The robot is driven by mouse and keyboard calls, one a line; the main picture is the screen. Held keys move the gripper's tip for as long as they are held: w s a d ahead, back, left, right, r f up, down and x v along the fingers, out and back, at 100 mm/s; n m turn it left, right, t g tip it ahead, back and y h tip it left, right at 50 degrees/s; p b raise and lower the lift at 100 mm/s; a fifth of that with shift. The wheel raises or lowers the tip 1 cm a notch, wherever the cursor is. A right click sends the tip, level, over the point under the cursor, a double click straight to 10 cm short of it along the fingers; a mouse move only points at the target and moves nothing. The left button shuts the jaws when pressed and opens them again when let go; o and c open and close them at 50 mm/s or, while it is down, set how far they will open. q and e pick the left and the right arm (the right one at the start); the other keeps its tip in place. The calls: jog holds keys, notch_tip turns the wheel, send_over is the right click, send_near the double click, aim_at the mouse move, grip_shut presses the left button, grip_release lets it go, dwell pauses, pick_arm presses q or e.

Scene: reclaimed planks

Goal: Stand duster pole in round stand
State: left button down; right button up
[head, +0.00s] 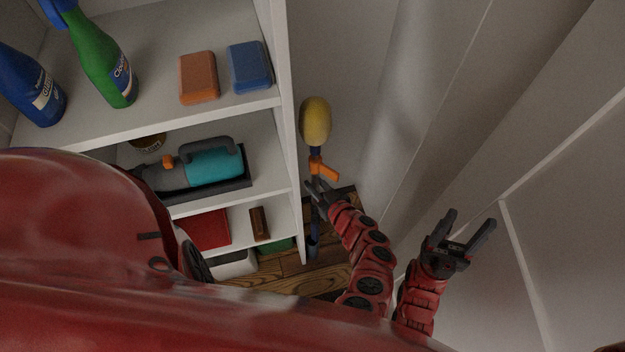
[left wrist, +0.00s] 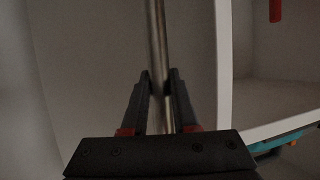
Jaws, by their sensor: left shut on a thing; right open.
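The duster pole stands roughly upright beside the shelf unit in the head view, with a yellow duster head (head: 316,121) on top and an orange piece (head: 324,170) below it. My left gripper (head: 316,187) is shut on the pole just under the orange piece. In the left wrist view the metal-coloured pole (left wrist: 157,40) passes between the fingertips (left wrist: 158,84). A small blue-grey cylinder (head: 313,248) shows low down at the pole's foot; I cannot tell whether it is the round stand or part of the pole. My right gripper (head: 466,235) is open and empty.
A white shelf unit (head: 287,100) stands close left of the pole, holding spray bottles (head: 105,65), sponges (head: 250,66) and a teal-and-grey appliance (head: 212,168). Pale walls (head: 420,110) close in behind and right. Some wooden floor (head: 318,277) shows below.

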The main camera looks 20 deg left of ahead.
pick_arm(q)
jog(key=shift+w+a+r+n+g+y, duration=0.1)
jog(key=shift+a+r+n+g+y, duration=0.5)
jog(key=shift+n+g, duration=0.2)
jog(key=shift+d+f+b, duration=0.1)
jog(key=shift+f+b, duration=1.95)
jog(key=shift+f, duration=0.35)
notch_tip(320, 180, down, 19)
jog(key=b, duration=1.7)
jog(key=shift+f, duration=0.1)
